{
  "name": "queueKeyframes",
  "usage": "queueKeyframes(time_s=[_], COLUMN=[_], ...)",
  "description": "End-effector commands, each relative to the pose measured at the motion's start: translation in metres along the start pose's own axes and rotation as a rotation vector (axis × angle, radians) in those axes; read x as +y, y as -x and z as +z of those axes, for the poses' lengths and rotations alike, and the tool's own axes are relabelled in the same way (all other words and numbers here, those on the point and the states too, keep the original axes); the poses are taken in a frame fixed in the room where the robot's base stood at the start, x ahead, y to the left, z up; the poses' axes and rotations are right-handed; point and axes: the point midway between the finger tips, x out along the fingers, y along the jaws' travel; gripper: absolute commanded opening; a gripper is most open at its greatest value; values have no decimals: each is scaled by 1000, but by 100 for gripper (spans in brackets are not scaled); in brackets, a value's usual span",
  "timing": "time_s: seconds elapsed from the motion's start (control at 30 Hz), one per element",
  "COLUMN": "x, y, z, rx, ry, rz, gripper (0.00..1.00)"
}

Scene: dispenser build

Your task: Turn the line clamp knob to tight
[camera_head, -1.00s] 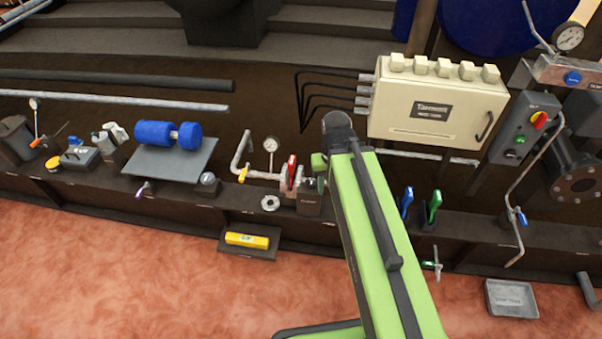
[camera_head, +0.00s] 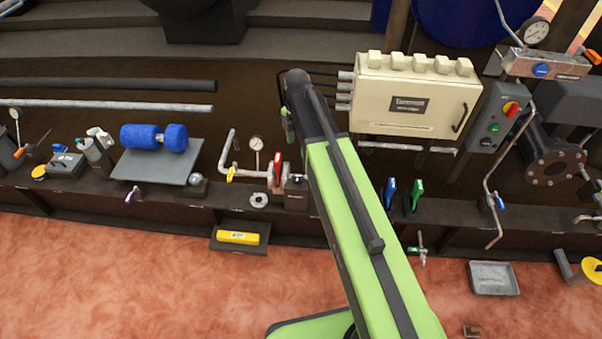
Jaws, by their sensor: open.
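I cannot tell for certain which part is the line clamp knob. A small dark labelled block (camera_head: 296,200) with a small fitting on top sits on the bench ledge, right of the red-handled valve (camera_head: 277,176). My green arm crosses the middle of the picture and partly covers the area just right of this block. My gripper (camera_head: 288,128) shows only in part at the far end of the arm, hanging above and behind the block. It is apart from the block and holds nothing that I can see.
A pressure gauge (camera_head: 256,143) and bent pipe stand left of the red valve. A cream box (camera_head: 415,98) stands behind, right of my arm. Blue (camera_head: 389,192) and green (camera_head: 417,193) levers rise on the right. A yellow bar (camera_head: 238,237) lies on a low shelf.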

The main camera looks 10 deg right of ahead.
Motion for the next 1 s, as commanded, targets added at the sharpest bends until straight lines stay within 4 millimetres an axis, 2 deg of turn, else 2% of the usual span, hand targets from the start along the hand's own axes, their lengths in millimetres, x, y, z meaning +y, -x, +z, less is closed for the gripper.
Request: queueKeyframes(time_s=[0.17,0.37,1.0], x=[0,0,0], y=[-2,-21,-148], z=[1,1,2], rx=[0,0,0], ry=[18,16,13], rz=[0,0,0], gripper=[64,64,64])
